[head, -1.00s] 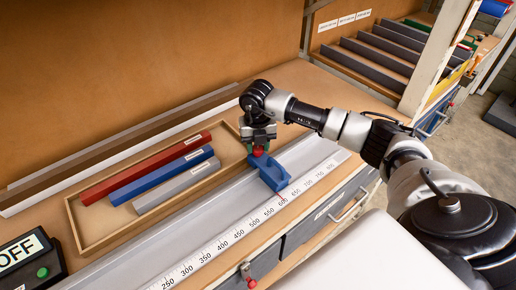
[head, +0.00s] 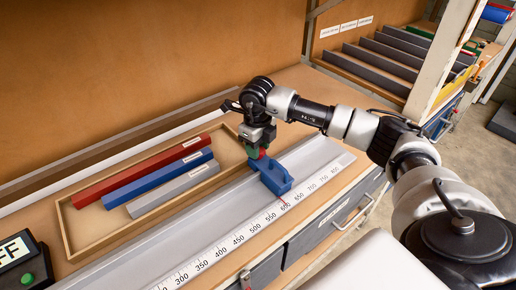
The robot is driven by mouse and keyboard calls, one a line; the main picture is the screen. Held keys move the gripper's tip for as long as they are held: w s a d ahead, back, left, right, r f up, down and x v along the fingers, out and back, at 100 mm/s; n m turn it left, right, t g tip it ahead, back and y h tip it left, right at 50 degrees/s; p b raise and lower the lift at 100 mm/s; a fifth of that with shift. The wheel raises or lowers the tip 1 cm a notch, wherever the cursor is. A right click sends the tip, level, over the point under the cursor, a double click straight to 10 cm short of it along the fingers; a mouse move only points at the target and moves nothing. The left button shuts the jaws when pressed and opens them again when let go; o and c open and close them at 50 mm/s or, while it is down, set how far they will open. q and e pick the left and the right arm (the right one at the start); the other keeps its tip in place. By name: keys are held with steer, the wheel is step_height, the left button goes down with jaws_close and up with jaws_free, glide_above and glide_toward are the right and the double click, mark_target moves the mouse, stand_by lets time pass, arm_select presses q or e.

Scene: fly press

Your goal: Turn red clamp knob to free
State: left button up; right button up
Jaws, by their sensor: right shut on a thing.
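The red clamp knob (head: 262,154) sits on top of the blue stop block (head: 275,178). The block rides on the grey rail (head: 318,158) beside a white scale (head: 240,233), near the 600 mark. My right gripper (head: 257,147) reaches in from the right and points down over the block. It is shut on the red knob, and its fingers hide much of the knob. My left gripper is out of view.
A wooden tray (head: 66,228) behind the rail holds a red bar (head: 150,172), a blue bar (head: 158,178) and a grey bar (head: 174,190). An OFF sign box (head: 20,262) with a green button stands at the lower left. Drawers (head: 338,217) lie below the bench front.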

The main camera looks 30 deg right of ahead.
steer(key=shift+r, duration=0.1)
stand_by(0.3)
steer(key=o, duration=0.9)
steer(key=shift+o, duration=0.2)
step_height(320, 180, up, 11)
steer(key=b, duration=0.1)
steer(key=shift+f, duration=0.25)
